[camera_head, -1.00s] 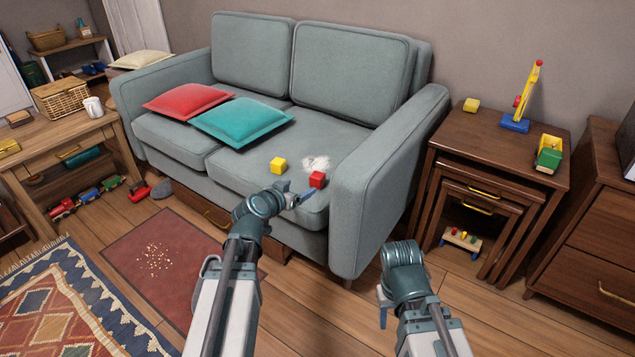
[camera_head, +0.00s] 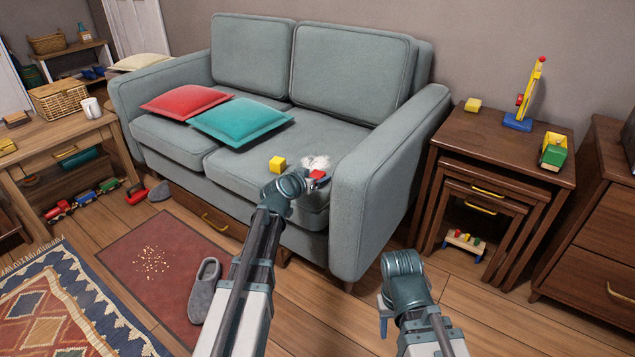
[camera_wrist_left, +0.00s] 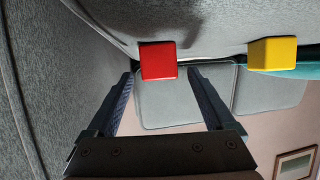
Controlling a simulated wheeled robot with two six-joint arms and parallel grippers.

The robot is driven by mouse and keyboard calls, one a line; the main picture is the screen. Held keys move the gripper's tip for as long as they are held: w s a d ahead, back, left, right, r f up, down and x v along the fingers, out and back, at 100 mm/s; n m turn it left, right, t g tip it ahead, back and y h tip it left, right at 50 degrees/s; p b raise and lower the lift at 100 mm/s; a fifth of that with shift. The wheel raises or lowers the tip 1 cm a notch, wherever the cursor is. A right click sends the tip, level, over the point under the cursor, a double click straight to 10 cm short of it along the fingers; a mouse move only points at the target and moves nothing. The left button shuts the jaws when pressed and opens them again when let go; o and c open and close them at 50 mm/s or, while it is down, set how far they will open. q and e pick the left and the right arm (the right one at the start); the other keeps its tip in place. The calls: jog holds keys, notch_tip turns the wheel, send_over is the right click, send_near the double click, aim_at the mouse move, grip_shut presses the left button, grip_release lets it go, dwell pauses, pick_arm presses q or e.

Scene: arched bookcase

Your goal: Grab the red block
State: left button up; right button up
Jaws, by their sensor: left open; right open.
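The red block (camera_head: 319,174) sits on the sofa seat near the right armrest, partly hidden behind my left gripper (camera_head: 312,186) in the head view. In the left wrist view the red block (camera_wrist_left: 158,60) lies centred between the spread fingers of my left gripper (camera_wrist_left: 160,75), near their tips. The fingers are open, with gaps on both sides of the block. Whether the block is fully between them in depth is hard to tell. My right gripper (camera_head: 384,312) is low in front of the sofa, far from the block, mostly hidden by its wrist.
A yellow block (camera_head: 277,164) sits left of the red one; it also shows in the left wrist view (camera_wrist_left: 272,53). A white fluffy thing (camera_head: 315,162) lies just behind the red block. The sofa armrest (camera_head: 385,165) rises close on the right. Nesting tables (camera_head: 500,160) stand further right.

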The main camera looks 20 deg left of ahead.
aim_at(315, 176)
pick_arm(q)
jog(key=shift+w+f, duration=0.25)
jog(key=shift+w, duration=0.2)
jog(key=shift+s+d, duration=0.1)
grip_shut()
jog(key=shift+r, duration=0.2)
notch_tip(315, 176, up, 10)
jog(key=p, duration=1)
